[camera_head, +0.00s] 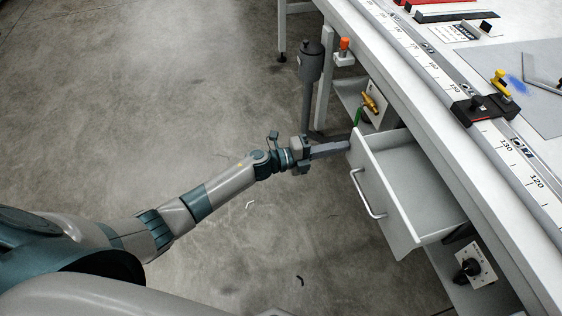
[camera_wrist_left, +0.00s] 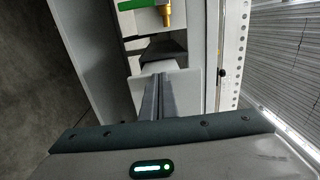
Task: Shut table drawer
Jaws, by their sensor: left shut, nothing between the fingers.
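The table drawer (camera_head: 418,200) is pulled out from under the white table, its inside visible and bare. Its front panel (camera_head: 382,196) carries a curved metal handle (camera_head: 366,194). My left gripper (camera_head: 347,146) is shut and empty, with its fingertips at the far upper end of the front panel. I cannot tell if they touch it. In the left wrist view the shut fingers (camera_wrist_left: 152,98) point at a light grey panel (camera_wrist_left: 185,90), seemingly the drawer. My right gripper is not in view.
The white table (camera_head: 420,75) with a ruler scale and black clamp (camera_head: 484,107) runs along the right. A yellow valve (camera_head: 371,103) and an orange-topped button (camera_head: 344,45) sit beyond the drawer. A dark switch (camera_head: 469,268) is below it.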

